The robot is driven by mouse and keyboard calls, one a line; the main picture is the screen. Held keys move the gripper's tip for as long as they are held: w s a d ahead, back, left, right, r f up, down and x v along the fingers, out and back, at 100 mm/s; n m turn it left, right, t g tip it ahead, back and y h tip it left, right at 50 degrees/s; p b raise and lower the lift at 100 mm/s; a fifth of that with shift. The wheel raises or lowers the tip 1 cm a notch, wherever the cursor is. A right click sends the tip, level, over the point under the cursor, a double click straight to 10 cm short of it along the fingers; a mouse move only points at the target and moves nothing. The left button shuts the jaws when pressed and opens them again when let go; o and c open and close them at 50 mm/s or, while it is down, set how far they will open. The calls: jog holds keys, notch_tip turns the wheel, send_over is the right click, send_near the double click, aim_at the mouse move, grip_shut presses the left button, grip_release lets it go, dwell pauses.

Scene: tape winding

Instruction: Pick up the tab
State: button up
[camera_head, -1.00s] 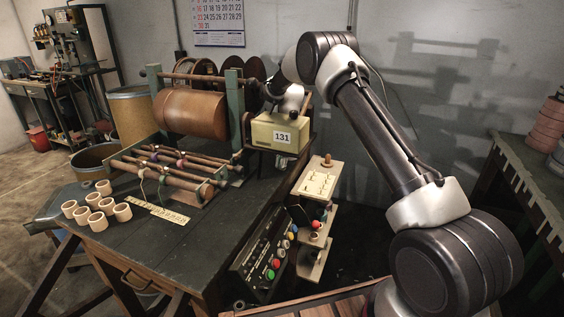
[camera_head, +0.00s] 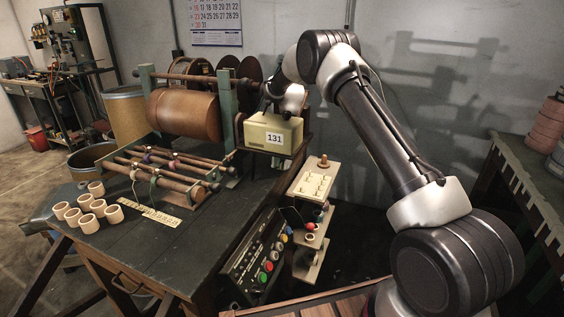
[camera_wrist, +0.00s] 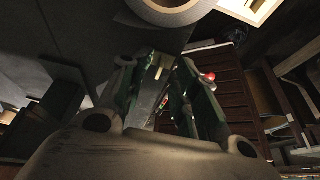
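My gripper shows in the wrist view (camera_wrist: 167,72), its two dark green-edged fingers apart with a gap between them. A small pale yellowish piece (camera_wrist: 158,72) shows in that gap; I cannot tell whether it is the tab or whether it touches a finger. In the head view the end of my arm is at the cream box marked 131 (camera_head: 262,138), beside the winding machine. My fingers are hidden there, and no tab can be made out clearly.
A large brown roll (camera_head: 183,117) sits in the machine's green frame. Several small cream rings (camera_head: 88,221) and a yellow ruler strip (camera_head: 161,216) lie on the dark bench (camera_head: 165,250). A button panel (camera_head: 262,262) is on the bench's side. A pale shelf (camera_head: 312,188) stands at its right.

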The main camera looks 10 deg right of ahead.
jog(key=shift+r, duration=0.1)
jog(key=v, duration=1.1)
jog(key=shift+r, duration=0.4)
jog(key=shift+w, duration=0.1)
jog(key=shift+c, duration=0.2)
